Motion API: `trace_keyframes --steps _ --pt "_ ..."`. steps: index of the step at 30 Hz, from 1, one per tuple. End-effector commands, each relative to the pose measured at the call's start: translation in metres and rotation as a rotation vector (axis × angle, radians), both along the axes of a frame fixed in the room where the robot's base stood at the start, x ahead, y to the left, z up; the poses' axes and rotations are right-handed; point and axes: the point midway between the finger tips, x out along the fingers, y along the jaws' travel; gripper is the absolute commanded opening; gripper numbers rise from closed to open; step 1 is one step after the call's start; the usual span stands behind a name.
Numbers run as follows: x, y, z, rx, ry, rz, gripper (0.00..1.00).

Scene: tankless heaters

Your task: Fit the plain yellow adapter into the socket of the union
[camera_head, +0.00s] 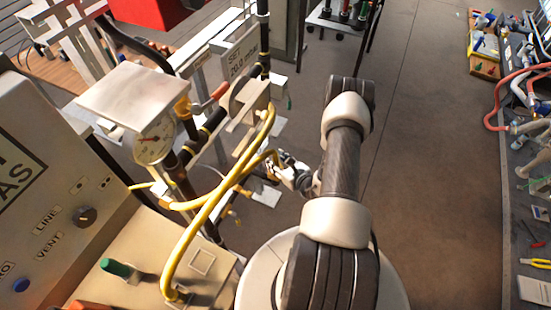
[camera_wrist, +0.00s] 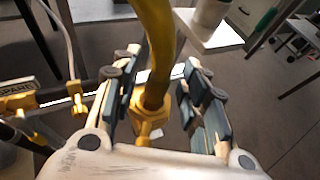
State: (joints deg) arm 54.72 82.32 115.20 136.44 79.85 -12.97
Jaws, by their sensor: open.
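A yellow hose (camera_wrist: 158,40) ends in a yellow hex fitting (camera_wrist: 150,122) in the wrist view; I cannot tell whether this is the plain adapter. My gripper (camera_wrist: 163,68) is open, with one finger pad on each side of the hose and a gap visible at the right. In the head view my gripper (camera_head: 282,170) is beside the pipe frame, at the end of the yellow hose (camera_head: 232,178). Its fingers partly hide what lies there. The union and its socket cannot be told apart from the other fittings.
A gauge (camera_head: 152,142) and control panel (camera_head: 60,215) stand left in the head view. A cluttered bench (camera_head: 530,200) is far right; floor (camera_head: 430,150) between is clear.

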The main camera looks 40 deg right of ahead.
Motion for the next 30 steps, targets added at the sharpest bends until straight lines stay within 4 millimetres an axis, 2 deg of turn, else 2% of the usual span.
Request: trace_keyframes --steps 6,13,19,30 --pt "-0.046 0.005 0.022 0.004 0.000 -0.008 0.40" --pt "-0.083 0.009 0.036 0.002 0.001 -0.006 0.40" --pt "-0.094 0.012 0.040 0.001 0.000 -0.001 0.40" --pt "-0.095 0.013 0.040 0.000 0.000 0.000 0.40"
